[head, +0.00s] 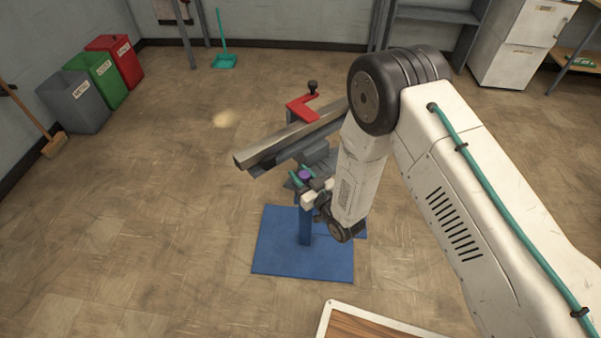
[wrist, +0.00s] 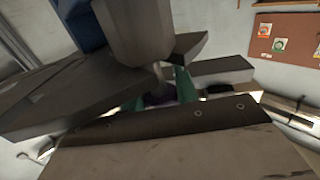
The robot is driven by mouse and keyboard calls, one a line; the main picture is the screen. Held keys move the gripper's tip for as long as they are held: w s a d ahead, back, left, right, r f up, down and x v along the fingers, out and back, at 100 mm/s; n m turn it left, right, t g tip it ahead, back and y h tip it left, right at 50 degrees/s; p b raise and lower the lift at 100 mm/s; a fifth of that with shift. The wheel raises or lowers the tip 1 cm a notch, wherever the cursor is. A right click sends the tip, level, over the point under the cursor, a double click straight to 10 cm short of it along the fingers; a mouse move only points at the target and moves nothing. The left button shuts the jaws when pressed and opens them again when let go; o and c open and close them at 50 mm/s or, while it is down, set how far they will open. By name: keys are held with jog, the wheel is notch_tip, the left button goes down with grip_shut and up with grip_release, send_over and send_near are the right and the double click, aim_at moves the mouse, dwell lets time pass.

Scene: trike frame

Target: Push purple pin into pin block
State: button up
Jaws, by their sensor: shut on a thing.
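The purple pin (head: 305,174) shows as a small purple top at the grey pin block (head: 292,184), over the blue stand. My gripper (head: 304,184) is at the pin, with its teal fingertips on either side of it. In the wrist view the purple pin (wrist: 158,99) sits between the teal fingers (wrist: 182,84), partly hidden behind a dark edge. My gripper is shut on the pin. How deep the pin sits in the block cannot be seen.
A long grey metal bar (head: 285,140) lies across the stand just behind my gripper, with a red clamp (head: 303,105) beyond it. The blue base plate (head: 280,255) is on the floor. A wood-topped table (head: 370,327) is in front. Open floor lies left.

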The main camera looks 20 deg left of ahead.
jog(key=shift+f, duration=0.25)
jog(key=o, duration=1.1)
jog(key=shift+o, duration=0.2)
jog(key=v, duration=0.8)
jog(key=shift+a, duration=0.1)
